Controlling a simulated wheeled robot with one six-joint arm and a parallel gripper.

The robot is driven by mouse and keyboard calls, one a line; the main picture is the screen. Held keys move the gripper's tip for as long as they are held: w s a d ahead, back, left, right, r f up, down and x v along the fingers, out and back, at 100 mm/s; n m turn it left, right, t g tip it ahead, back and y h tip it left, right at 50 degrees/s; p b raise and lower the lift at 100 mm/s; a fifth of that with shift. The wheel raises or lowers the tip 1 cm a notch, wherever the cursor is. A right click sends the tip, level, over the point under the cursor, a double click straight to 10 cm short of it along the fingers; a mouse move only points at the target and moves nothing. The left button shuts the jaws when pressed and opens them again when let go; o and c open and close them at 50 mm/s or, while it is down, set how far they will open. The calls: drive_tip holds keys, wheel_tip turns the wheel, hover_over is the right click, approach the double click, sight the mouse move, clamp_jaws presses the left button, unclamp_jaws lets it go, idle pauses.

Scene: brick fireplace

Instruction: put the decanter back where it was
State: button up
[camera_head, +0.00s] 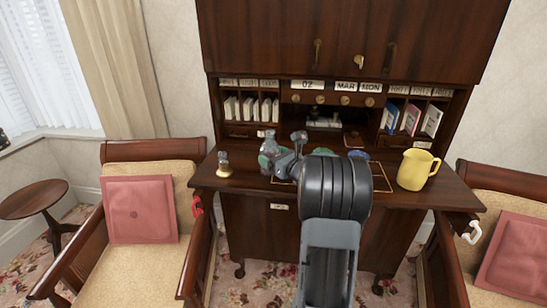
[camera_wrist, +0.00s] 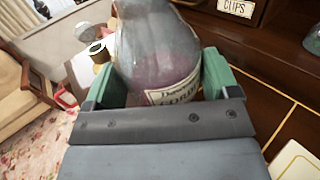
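The decanter (camera_head: 269,150) is a clear glass bottle over the left part of the desk top, left of my arm. In the wrist view the decanter (camera_wrist: 158,50) shows purplish liquid and a cream label, partly legible. My gripper (camera_head: 277,160) reaches it from the right. In the wrist view the green fingers of my gripper (camera_wrist: 160,80) lie against both sides of the decanter, shut on it. Its base is hidden, so I cannot tell whether it touches the desk.
The desk (camera_head: 400,203) holds a yellow jug (camera_head: 417,170) at right and a small brass-based item (camera_head: 224,166) at left. Pigeonholes with books stand behind. A chair with a pink cushion (camera_head: 139,210) is at left. My arm hides the desk's middle.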

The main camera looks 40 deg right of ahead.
drive_tip(key=shift+o, duration=0.4)
drive_tip(key=shift+r, duration=0.2)
drive_tip(key=s, duration=0.4)
drive_tip(key=s+d+b, duration=0.1)
drive_tip(key=s, duration=0.7)
drive_tip(key=shift+d, duration=0.25)
drive_tip(key=s+a+f+n+g+y, duration=0.1)
drive_tip(key=a+f+n+g+y, duration=0.15)
drive_tip(key=a+n+g, duration=0.6)
drive_tip(key=a+f+n+g+y, duration=0.1)
drive_tip(key=a+n+y, duration=0.35)
drive_tip(key=a, duration=0.85)
drive_tip(key=s+a+f+n+g+h, duration=0.2)
drive_tip(key=s+a+n+h, duration=0.1)
drive_tip(key=n, duration=0.7)
drive_tip(key=s+a+f+n+g+h, duration=0.2)
drive_tip(key=s+a+n+h, duration=0.2)
drive_tip(key=n, duration=0.7)
drive_tip(key=s+h, duration=0.2)
drive_tip(key=s, duration=0.2)
drive_tip(key=shift+s+a+n+g+h, duration=0.2)
drive_tip(key=shift+s+n+g+h, duration=0.05)
drive_tip(key=shift+n+g+h, duration=0.1)
